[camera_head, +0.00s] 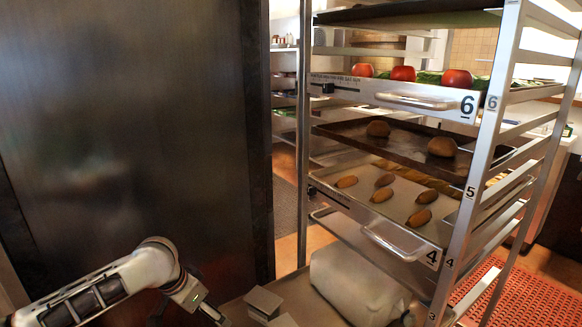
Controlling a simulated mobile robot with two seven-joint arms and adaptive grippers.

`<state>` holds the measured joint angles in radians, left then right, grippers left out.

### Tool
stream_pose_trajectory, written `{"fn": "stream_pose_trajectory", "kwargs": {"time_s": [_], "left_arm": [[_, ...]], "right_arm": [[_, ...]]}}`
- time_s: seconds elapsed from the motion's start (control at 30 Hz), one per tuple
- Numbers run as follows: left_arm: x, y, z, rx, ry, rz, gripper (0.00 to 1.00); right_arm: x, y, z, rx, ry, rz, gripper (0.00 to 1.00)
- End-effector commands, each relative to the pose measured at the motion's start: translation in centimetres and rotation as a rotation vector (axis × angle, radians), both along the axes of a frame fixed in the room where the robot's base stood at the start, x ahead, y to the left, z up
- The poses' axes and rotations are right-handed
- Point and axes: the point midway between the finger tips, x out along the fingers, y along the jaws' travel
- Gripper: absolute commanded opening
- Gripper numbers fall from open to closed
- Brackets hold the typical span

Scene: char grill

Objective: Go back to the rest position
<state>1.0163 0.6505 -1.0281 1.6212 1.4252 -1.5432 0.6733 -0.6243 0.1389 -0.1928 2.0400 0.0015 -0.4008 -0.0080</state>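My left arm reaches in from the lower left, in front of the dark panel, and bends down at the wrist. My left gripper (215,316) shows only in small part at the bottom edge, and its fingers cannot be made out clearly. I see nothing held in it. My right arm and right gripper are not in view.
A metal rack (487,120) stands at the right. Its numbered levels hold tomatoes (403,73), round brown items (441,147) and small oblong ones (381,195). A pale bulky item (355,288) sits low down. A dark panel (130,130) fills the left. A red mat (530,298) lies right.

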Motion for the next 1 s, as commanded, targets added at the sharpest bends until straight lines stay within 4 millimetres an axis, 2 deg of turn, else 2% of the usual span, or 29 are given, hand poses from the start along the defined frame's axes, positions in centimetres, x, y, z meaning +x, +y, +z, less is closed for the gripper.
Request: {"fn": "stream_pose_trajectory", "kwargs": {"time_s": [0.1,0.37,0.5,0.6,0.77,0.87,1.0], "left_arm": [[-1.8,-2.0,-1.8,-0.001,-0.016,-0.056,0.81],[-5.5,-5.8,-4.7,-0.004,-0.085,-0.163,0.81],[-8.5,-7.8,-6.2,-0.007,-0.141,-0.211,0.81],[-10.6,-8.5,-7.0,-0.002,-0.190,-0.224,0.81],[-13.9,-7.8,-7.8,0.032,-0.256,-0.208,0.81],[-16.0,-6.2,-8.1,0.072,-0.287,-0.177,0.81],[-19.3,-2.5,-8.5,0.159,-0.308,-0.117,0.81]], "right_arm": [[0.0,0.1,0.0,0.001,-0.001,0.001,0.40],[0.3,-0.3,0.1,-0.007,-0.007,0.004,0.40],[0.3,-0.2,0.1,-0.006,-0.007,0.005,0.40],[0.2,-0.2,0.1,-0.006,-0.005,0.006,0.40],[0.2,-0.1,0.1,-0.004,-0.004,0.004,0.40],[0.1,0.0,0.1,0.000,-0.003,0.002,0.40],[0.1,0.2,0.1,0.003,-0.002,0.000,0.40]]}}
